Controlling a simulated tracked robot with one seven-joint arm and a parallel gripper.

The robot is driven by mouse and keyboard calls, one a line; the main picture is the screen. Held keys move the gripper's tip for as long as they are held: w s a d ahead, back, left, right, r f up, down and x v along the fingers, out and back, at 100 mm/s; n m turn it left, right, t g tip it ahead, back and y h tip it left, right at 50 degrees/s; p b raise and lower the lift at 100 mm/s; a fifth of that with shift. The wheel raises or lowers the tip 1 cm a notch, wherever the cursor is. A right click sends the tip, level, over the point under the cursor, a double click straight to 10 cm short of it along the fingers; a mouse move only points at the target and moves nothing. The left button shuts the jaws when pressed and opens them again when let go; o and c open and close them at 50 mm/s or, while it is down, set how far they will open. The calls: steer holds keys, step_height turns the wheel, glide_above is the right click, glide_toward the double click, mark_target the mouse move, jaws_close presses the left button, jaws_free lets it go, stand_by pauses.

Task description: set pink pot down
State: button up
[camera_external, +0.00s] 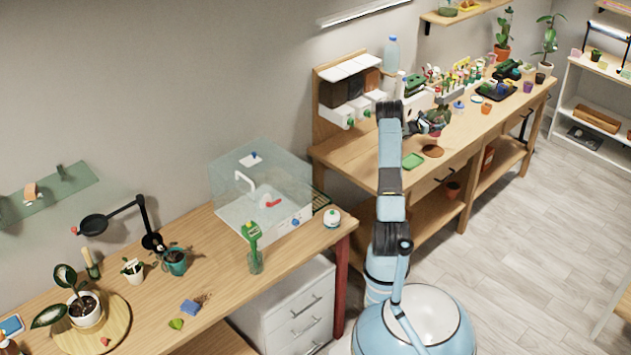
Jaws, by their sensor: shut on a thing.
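My arm reaches over the long wooden bench at the back right. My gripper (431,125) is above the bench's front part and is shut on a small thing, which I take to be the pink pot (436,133). Only a little of it shows, with dark green leaves around it, and the fingers and arm partly hide it. It appears to be just above a round brown saucer (432,151) on the bench; I cannot tell whether they touch.
An orange pot (487,107), a purple pot (527,88) and a black tray (497,91) stand farther right. A clear bottle (391,54) stands behind. The bench edge right of the saucer is clear.

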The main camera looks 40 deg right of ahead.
steer(key=shift+w+d+f, duration=0.25)
steer(key=shift+d+f, duration=0.1)
steer(key=shift+f, duration=0.1)
steer(key=shift+w+d+f, duration=0.2)
steer(key=shift+d+f, duration=0.1)
steer(key=shift+f, duration=1.7)
steer(key=o, duration=0.9)
steer(key=shift+c, duration=0.2)
steer(key=v, duration=1.2)
